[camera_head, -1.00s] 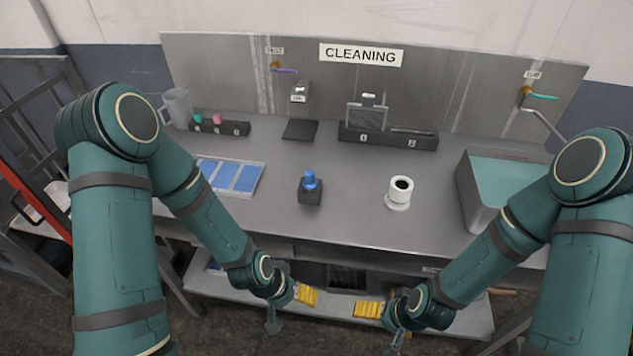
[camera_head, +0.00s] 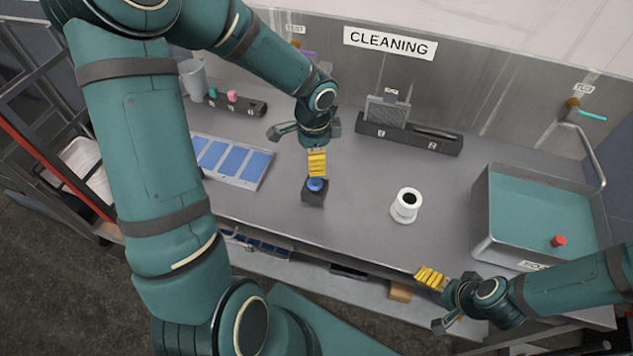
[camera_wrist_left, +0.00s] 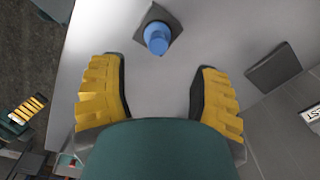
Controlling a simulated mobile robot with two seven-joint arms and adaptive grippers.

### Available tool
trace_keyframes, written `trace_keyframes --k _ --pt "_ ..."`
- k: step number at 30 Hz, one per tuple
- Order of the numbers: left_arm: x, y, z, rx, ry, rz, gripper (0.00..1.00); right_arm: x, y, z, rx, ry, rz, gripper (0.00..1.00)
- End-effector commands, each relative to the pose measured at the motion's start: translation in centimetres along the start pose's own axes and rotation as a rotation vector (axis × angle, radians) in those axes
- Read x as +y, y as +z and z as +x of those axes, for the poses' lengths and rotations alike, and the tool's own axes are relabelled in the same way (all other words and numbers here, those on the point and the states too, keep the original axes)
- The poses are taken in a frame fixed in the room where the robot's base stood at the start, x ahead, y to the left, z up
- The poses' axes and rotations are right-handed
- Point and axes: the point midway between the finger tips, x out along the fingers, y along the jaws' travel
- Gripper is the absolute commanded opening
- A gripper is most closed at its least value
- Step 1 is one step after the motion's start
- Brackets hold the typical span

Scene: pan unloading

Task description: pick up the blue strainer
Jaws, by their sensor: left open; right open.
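The blue strainer (camera_head: 315,185) sits on a small dark square block (camera_head: 313,198) in the middle of the counter. In the left wrist view the strainer (camera_wrist_left: 157,38) shows ahead of the fingertips, on its dark block (camera_wrist_left: 172,20). My left gripper (camera_head: 317,172) hangs just above and behind the strainer in the head view. In the left wrist view its yellow fingers (camera_wrist_left: 158,85) are wide apart with nothing between them. My right gripper (camera_head: 431,279) is at the counter's front edge, open and empty, away from the strainer.
A white cylinder (camera_head: 405,206) with a dark opening stands right of the strainer. A blue-panelled tray (camera_head: 233,162) lies to the left. A large bin (camera_head: 483,209) with teal contents and a red piece (camera_head: 558,241) is at right. Slotted racks (camera_head: 410,136) line the back.

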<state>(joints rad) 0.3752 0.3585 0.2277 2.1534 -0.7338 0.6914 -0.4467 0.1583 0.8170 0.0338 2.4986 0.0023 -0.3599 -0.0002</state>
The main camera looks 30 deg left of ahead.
Motion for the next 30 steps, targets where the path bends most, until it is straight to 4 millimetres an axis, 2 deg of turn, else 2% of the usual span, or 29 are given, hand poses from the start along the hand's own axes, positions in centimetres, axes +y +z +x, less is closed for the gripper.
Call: trace_keyframes --k 1,3,13,21,30 --pt "0.1 0.0 1.2 -0.001 0.004 0.001 0.63 0.1 0.0 0.2 0.000 0.000 0.001 0.99" --pt "0.1 0.0 2.3 0.000 0.004 0.001 0.63 0.2 0.1 0.4 0.001 0.001 0.001 0.99" --pt "0.2 -0.1 4.9 0.000 0.003 0.000 0.63 0.2 0.1 0.7 0.001 0.001 0.001 0.99" --pt "0.5 -0.2 8.6 0.001 0.003 -0.001 0.63 0.4 0.1 1.2 0.001 0.002 0.000 0.99" --pt "0.4 -0.2 9.2 0.003 0.001 -0.002 0.63 0.4 0.1 1.2 0.001 0.002 0.000 0.99"
